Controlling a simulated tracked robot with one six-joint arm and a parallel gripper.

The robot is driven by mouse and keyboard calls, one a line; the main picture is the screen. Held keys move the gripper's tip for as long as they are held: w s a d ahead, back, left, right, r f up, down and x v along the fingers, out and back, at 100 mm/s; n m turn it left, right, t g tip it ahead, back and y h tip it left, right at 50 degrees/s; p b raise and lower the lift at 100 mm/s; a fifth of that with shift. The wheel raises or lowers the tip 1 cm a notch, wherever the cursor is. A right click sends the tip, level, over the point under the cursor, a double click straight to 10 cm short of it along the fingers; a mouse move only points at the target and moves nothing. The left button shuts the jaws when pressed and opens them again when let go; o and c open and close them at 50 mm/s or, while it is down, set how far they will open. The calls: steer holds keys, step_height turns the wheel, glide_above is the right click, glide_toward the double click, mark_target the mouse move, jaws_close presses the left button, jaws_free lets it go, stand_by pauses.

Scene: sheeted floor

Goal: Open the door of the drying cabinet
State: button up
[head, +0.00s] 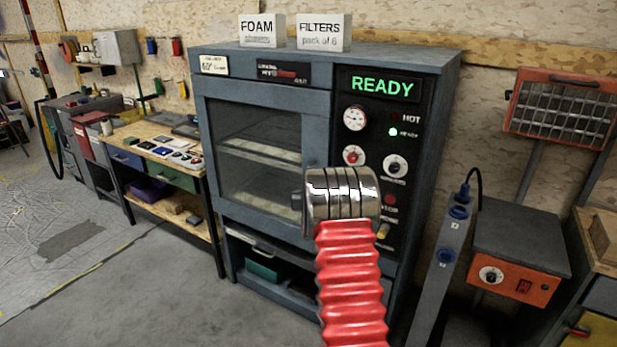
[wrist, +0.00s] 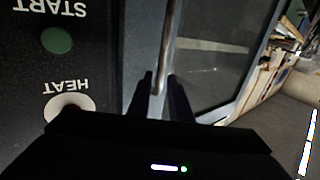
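The drying cabinet (head: 330,62) is a blue-grey box with a lit READY sign. Its glass door (head: 250,140) is closed. A black control panel (head: 375,130) stands to the right of the door. My chrome wrist and red ribbed arm cover the door's right edge in the head view and hide my fingers there. In the wrist view, turned upside down, the metal handle bar (wrist: 170,40) runs along the door (wrist: 215,60). My gripper (wrist: 160,76) has its two dark fingers apart, one on each side of the bar, with small gaps; contact cannot be told.
FOAM (head: 262,30) and FILTERS (head: 324,32) boxes stand on the cabinet. A workbench (head: 150,150) with small items is at the left. A heat lamp (head: 565,110) and an orange-fronted unit (head: 520,285) are at the right. The floor (head: 150,290) at front left is clear.

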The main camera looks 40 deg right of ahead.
steer(key=shift+x, duration=2.1)
steer(key=shift+c, duration=0.5)
jaws_close()
steer(key=shift+s+a, duration=0.15)
steer(key=shift+a, duration=0.05)
